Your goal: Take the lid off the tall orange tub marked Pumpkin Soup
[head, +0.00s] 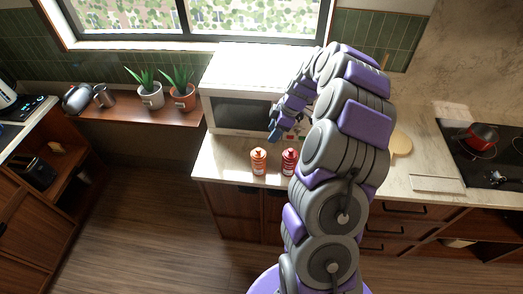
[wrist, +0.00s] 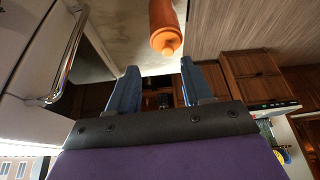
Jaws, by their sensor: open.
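An orange tub (head: 258,164) with an orange lid (head: 258,152) stands upright near the counter's front edge; its label is too small to read. The tub also shows at the top of the wrist view (wrist: 163,15), upside down, with its narrow-topped lid (wrist: 167,42) on and pointing towards my fingers. My gripper (head: 274,133) is in front of the microwave, above and behind the tub. In the wrist view my two blue fingers (wrist: 160,75) are spread apart with nothing between them, and the lid lies beyond their tips.
A red bottle-like tub (head: 289,164) stands just right of the orange one. A white microwave (head: 240,75) stands behind; its chrome handle (wrist: 68,58) is close at the wrist view's left. The counter (head: 222,160) left of the orange tub is bare. A red pot (head: 483,137) sits far right.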

